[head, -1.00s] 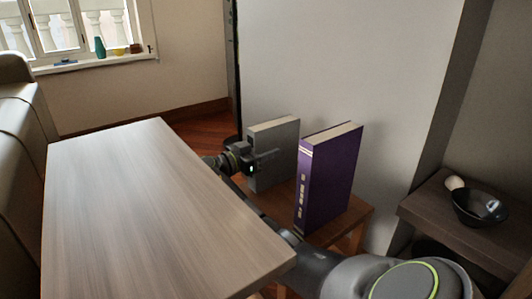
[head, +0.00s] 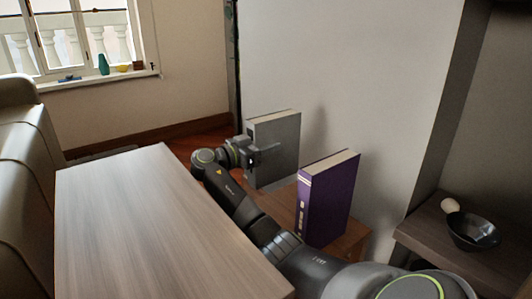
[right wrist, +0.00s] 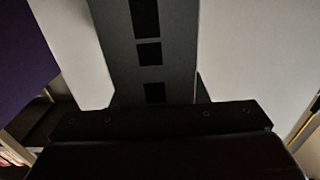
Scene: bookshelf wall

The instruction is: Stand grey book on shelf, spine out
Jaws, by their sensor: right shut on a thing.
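The grey book (head: 277,145) is upright at the far end of a small wooden stand (head: 272,205), near the grey wall. My right gripper (head: 257,155) is shut on its left edge. In the right wrist view the book's grey spine (right wrist: 178,60), with black rectangles, runs up between the dark fingers and faces my gripper. Whether the book's bottom touches the stand is unclear. A purple book (head: 330,198) stands upright on the stand, nearer and to the right, apart from the grey one. It also shows in the right wrist view (right wrist: 20,60). My left gripper is out of view.
A long wooden table (head: 150,225) fills the left foreground, alongside my right arm. A dark bowl (head: 472,232) sits on a brown shelf (head: 425,225) at the right. The grey wall (head: 350,80) rises behind the books. A sofa (head: 20,170) is at far left.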

